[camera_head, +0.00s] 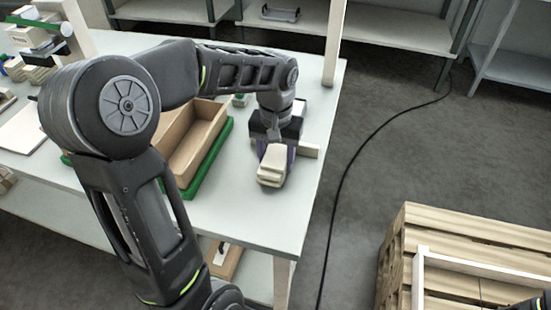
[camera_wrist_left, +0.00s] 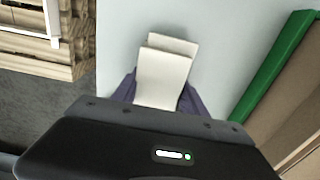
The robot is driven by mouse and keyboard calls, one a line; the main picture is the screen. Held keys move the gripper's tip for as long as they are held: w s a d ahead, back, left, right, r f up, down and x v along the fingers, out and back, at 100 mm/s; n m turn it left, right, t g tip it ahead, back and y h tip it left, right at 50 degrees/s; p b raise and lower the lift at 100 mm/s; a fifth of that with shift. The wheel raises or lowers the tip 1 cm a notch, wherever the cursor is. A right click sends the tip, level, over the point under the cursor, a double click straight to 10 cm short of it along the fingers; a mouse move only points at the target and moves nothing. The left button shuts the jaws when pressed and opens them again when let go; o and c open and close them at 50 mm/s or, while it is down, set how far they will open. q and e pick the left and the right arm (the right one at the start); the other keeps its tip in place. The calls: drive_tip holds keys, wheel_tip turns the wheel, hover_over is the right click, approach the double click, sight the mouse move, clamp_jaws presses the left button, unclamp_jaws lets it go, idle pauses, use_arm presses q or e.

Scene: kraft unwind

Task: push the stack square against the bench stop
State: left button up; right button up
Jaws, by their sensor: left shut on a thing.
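The stack (camera_head: 271,172) is a cream-white pile of flat pieces on the pale bench, near its right edge; it also shows in the left wrist view (camera_wrist_left: 165,72). Its upper and lower pieces look slightly offset. My left gripper (camera_head: 277,155) points down, shut on the stack with a purple finger on either side. My right gripper's fingers are not visible.
An open cardboard box (camera_head: 190,150) sits on a green tray (camera_head: 212,158) left of the gripper. A white post (camera_head: 334,45) rises at the bench's back right. A wooden pallet stack (camera_head: 470,245) stands right, across a floor with a black cable (camera_head: 352,165).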

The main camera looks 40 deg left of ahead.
sight(277, 149)
use_arm(q)
drive_tip(key=shift+w+a+r, duration=0.1)
drive_tip(key=shift+w+a, duration=0.15)
drive_tip(key=shift+w, duration=0.55)
idle(1.4)
drive_tip(key=shift+s, duration=0.2)
idle(0.5)
drive_tip(key=o, duration=1.6)
drive_tip(key=shift+d+f, duration=0.1)
drive_tip(key=shift+f, duration=0.1)
wheel_tip(277, 149, up, 8)
drive_tip(key=shift+f, duration=0.1)
